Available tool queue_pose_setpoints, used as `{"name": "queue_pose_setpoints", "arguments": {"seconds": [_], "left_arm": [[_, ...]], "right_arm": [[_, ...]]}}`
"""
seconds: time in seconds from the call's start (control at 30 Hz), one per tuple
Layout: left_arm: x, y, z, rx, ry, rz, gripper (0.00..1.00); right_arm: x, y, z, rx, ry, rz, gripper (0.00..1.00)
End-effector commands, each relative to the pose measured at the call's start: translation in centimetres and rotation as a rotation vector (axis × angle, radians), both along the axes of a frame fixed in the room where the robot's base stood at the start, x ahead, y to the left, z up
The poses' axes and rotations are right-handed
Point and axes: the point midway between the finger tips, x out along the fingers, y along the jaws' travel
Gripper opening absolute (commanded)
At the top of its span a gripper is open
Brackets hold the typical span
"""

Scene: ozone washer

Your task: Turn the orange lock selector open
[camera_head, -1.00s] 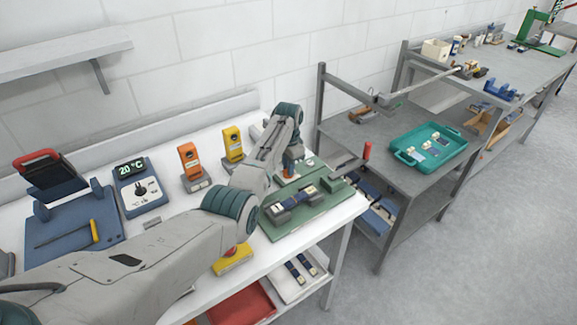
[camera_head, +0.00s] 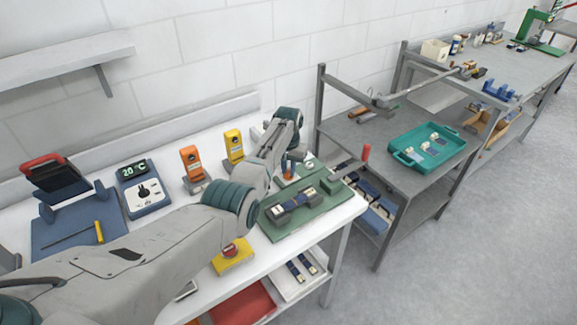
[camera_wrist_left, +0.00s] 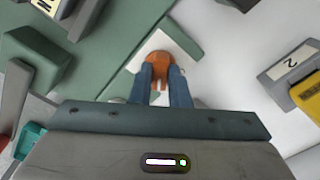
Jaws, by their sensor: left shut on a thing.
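The orange lock selector (camera_wrist_left: 157,63) shows in the left wrist view as a small orange knob on a white plate (camera_wrist_left: 188,43) beside a green base (camera_wrist_left: 90,70). My left gripper (camera_wrist_left: 163,78) has its two blue fingers shut on the selector, one finger on each side. In the head view my left gripper (camera_head: 288,170) points down at the far side of the green fixture (camera_head: 300,209), and the arm partly hides the selector there. My right gripper is in neither view.
An orange upright device (camera_head: 191,161) and a yellow one (camera_head: 233,144) stand on the white bench left of the gripper. A display box (camera_head: 143,190) stands further left. A yellow box with a red button (camera_head: 232,256) sits near the front edge. A teal tray (camera_head: 462,140) rests on the grey table.

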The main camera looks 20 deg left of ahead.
Motion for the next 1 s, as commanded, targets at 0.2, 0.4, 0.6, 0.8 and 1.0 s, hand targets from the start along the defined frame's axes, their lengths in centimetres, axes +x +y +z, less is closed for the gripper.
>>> {"name": "queue_pose_setpoints", "arguments": {"seconds": [0.2, 0.4, 0.6, 0.8, 1.0], "left_arm": [[0.1, 0.0, 0.3, 0.000, -0.003, 0.205, 0.00], [0.1, 0.0, 0.3, 0.000, -0.004, 0.395, 0.00], [0.1, 0.0, 0.3, 0.000, -0.004, 0.580, 0.00], [0.2, 0.1, 0.3, 0.000, -0.005, 0.739, 0.00], [0.2, 0.1, 0.3, 0.000, -0.005, 0.855, 0.00]], "right_arm": [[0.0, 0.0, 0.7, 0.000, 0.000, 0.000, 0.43], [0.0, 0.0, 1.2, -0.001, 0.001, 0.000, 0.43], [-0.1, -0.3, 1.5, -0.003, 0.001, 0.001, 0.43], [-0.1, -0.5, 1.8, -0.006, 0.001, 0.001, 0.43], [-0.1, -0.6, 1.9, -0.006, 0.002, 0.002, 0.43]]}}
